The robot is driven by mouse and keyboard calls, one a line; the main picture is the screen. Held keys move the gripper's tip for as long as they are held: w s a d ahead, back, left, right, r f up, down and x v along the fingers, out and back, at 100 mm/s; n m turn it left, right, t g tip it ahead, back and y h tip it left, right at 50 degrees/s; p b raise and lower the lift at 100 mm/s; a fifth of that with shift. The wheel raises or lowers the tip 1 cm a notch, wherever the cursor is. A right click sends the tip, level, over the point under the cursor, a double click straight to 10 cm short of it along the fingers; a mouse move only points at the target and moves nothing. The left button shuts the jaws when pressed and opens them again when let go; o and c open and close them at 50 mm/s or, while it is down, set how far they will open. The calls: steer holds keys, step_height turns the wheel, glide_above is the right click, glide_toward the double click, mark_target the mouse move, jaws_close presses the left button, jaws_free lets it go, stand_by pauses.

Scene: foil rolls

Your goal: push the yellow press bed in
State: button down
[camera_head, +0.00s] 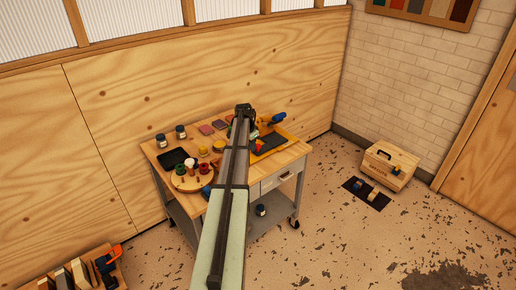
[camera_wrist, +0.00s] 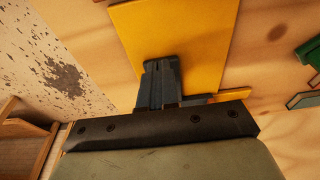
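The yellow press bed (camera_head: 288,136) lies on the right part of the wooden worktop, with a dark plate on it. In the wrist view a flat yellow panel (camera_wrist: 190,35), apparently the press bed, fills the top middle. My gripper (camera_wrist: 161,68) shows there as two dark fingers side by side with no visible gap and nothing between them. The fingers overlap the yellow panel's near part; I cannot tell whether they touch it. In the head view my arm crosses the worktop, hiding the fingers and the bed's left side.
The wheeled cart (camera_head: 295,153) carries a round wooden board (camera_head: 193,182) with colored rolls, a black tray (camera_head: 173,158) and dark jars (camera_head: 181,131) on the left. A blue-handled tool (camera_head: 274,118) is behind the bed. A wooden box (camera_head: 389,166) stands on the floor; open floor lies right of the cart.

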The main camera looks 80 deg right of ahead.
mark_target(258, 145)
steer(key=shift+s+d, duration=1.25)
steer(key=shift+d, duration=0.05)
steer(key=shift+a, duration=0.1)
steer(key=shift+w+a, duration=0.7)
steer(key=shift+r, duration=0.15)
step_height(258, 145, up, 8)
stand_by(0.7)
